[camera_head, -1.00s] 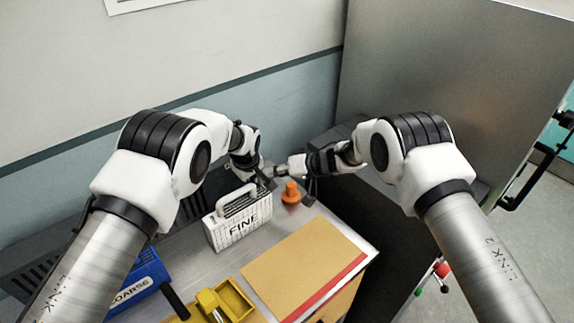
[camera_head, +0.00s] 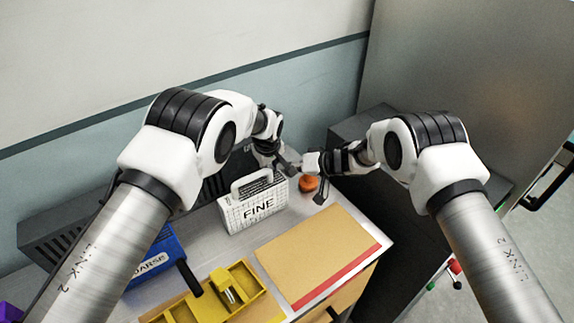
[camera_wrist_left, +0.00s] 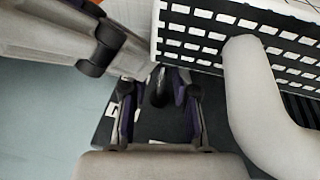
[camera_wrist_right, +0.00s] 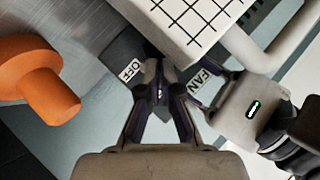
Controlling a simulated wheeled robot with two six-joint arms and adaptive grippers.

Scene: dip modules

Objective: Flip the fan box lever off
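The fan box is a small dark box with white FAN and OFF labels. It shows in the right wrist view (camera_wrist_right: 128,46), and part of it shows in the left wrist view (camera_wrist_left: 170,128). In the head view the grippers and the FINE box mostly hide it. A dark stub that looks like its lever (camera_wrist_left: 158,88) lies between the fingers of my left gripper (camera_wrist_left: 158,100), which are apart; contact cannot be told. My right gripper (camera_wrist_right: 160,88) has its fingertips together over the box between the two labels. Whether it touches the lever is hidden.
The white FINE box (camera_head: 238,216) with a handle stands close beside the grippers. An orange knob (camera_head: 308,184) is close to my right gripper. A blue COARSE box (camera_head: 160,252), a yellow tray (camera_head: 262,308) and a tan board (camera_head: 318,250) occupy the bench front.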

